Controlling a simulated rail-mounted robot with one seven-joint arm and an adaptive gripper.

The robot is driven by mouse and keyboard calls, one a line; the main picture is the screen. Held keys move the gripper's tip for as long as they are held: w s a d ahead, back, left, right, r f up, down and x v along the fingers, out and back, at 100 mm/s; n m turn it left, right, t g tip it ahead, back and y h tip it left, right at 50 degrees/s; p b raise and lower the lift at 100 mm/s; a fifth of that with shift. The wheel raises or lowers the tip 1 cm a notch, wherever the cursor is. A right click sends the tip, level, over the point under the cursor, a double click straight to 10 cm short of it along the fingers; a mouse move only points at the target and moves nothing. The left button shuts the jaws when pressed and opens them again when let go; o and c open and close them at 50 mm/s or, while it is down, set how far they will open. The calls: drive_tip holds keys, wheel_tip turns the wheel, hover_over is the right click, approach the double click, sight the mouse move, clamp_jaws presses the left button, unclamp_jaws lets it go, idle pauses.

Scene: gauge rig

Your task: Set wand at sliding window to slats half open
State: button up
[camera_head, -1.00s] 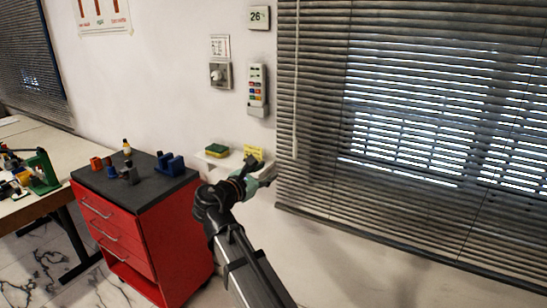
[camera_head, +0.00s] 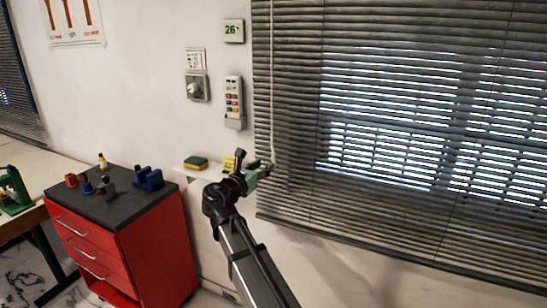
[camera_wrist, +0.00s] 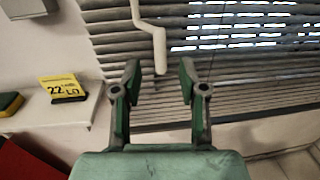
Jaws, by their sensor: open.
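The wand (camera_head: 272,90) is a thin white rod hanging in front of the left part of the window blind (camera_head: 290,120). In the wrist view the wand (camera_wrist: 149,27) has a cranked lower part, and its end hangs between the two finger tips in the picture. My gripper (camera_head: 264,170) is at the wand's lower end in the head view. In the wrist view my gripper (camera_wrist: 160,75) is open, with green-padded fingers on either side of the wand's end; no contact shows. The grey slats are tilted, with bright light through gaps between them.
A small white shelf (camera_wrist: 45,122) left of my gripper holds a yellow sign (camera_wrist: 62,89) and a sponge (camera_head: 195,163). A remote in a holder (camera_head: 234,103) and a dial switch (camera_head: 196,88) are on the wall. A red drawer cabinet (camera_head: 150,240) stands at lower left.

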sight(272, 159)
drive_tip(key=p+x, duration=0.1)
drive_tip(key=x, duration=0.6)
drive_tip(key=shift+d, duration=0.1)
clamp_jaws()
